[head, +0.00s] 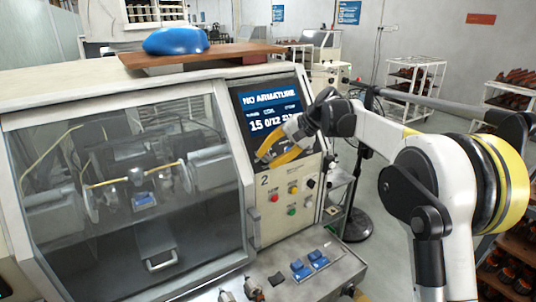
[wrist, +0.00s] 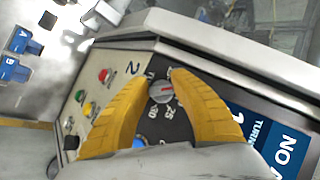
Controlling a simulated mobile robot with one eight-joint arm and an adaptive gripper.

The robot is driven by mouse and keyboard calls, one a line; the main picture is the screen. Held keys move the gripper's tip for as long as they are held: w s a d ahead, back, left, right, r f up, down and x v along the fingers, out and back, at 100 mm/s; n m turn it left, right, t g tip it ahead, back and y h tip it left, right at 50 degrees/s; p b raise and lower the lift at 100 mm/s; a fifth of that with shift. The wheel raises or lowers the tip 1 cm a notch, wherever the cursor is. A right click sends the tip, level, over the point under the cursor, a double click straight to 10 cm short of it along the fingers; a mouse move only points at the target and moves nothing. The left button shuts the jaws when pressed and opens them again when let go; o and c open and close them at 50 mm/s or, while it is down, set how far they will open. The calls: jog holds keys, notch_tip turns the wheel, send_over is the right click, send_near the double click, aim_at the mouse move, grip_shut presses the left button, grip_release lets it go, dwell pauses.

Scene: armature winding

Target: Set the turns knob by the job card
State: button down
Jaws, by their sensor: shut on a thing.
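The turns knob (wrist: 161,93) is a small round grey knob with a red mark, on the control panel (wrist: 128,62) in the wrist view. Printed numbers ring it; 25 and 30 can be read, the others are partly hidden. My gripper (wrist: 162,76) has its yellow fingers on either side of the knob and is shut on it. In the head view my gripper (head: 274,156) is at the panel just below the screen (head: 270,108) and hides the knob. The screen reads NO ARMATURE, with 15 and 0/12 below. I cannot make out a job card.
Red, green and yellow buttons (head: 292,200) sit below the gripper on the panel. The winding machine's window (head: 130,180) is at left. A blue object (head: 176,41) lies on a board on top.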

jog(key=shift+n+h+p, duration=0.35)
jog(key=shift+n+h, duration=0.25)
jog(key=shift+n, duration=0.2)
jog(key=shift+f, duration=0.1)
jog(key=c, duration=1.1)
grip_release()
jog(key=shift+o, duration=0.2)
jog(key=v, duration=1.2)
